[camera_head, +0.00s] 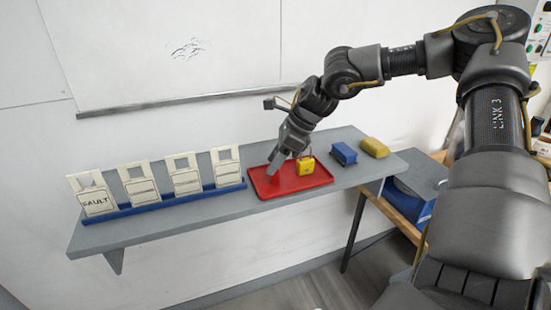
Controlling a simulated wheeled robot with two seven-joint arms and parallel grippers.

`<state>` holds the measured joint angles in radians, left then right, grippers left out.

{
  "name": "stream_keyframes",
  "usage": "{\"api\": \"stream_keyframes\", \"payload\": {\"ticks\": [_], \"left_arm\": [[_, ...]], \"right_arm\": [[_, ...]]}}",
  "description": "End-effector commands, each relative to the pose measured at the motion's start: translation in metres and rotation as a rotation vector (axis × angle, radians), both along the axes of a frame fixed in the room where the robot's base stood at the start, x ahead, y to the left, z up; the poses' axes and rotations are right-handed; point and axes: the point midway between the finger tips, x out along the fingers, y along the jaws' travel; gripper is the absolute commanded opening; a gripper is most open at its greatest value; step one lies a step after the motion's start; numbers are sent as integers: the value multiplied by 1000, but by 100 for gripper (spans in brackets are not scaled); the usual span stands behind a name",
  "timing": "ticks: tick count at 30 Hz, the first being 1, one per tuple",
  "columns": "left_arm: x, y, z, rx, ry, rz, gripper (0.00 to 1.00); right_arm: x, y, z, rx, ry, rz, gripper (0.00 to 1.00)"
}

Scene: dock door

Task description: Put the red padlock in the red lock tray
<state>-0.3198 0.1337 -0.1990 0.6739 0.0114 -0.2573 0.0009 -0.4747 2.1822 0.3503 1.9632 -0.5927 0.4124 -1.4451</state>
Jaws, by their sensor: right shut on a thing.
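The red lock tray (262,184) lies on the grey shelf, right of the tag rack. A yellow padlock (305,166) is at the tray's right half, its shackle up. My right gripper (273,166) reaches down over the tray's left half, beside the yellow padlock. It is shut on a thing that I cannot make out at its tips. I see no red padlock distinctly; red at the fingertips does not stand out from the tray. My left gripper is not in view.
A blue rack (165,203) with several white tags stands on the shelf (150,227) to the left. The wall is close behind the shelf.

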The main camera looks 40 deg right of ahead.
Motion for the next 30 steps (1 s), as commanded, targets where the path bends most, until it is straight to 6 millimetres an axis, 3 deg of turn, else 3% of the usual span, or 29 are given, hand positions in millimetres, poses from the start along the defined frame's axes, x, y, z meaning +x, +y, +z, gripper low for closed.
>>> {"api": "stream_keyframes", "payload": {"ticks": [6, 7, 12, 24, 30], "left_arm": [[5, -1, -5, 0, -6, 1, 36], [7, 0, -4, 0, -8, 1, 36], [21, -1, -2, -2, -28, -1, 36], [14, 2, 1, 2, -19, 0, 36], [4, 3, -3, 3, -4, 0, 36]], "right_arm": [[0, 0, -4, -1, -1, 0, 17], [0, 0, -3, 0, 0, 0, 42], [0, 0, -2, 0, 0, 0, 63], [-1, -2, 5, -1, -2, 0, 63], [-12, -15, 38, -1, -8, 0, 63]]}}
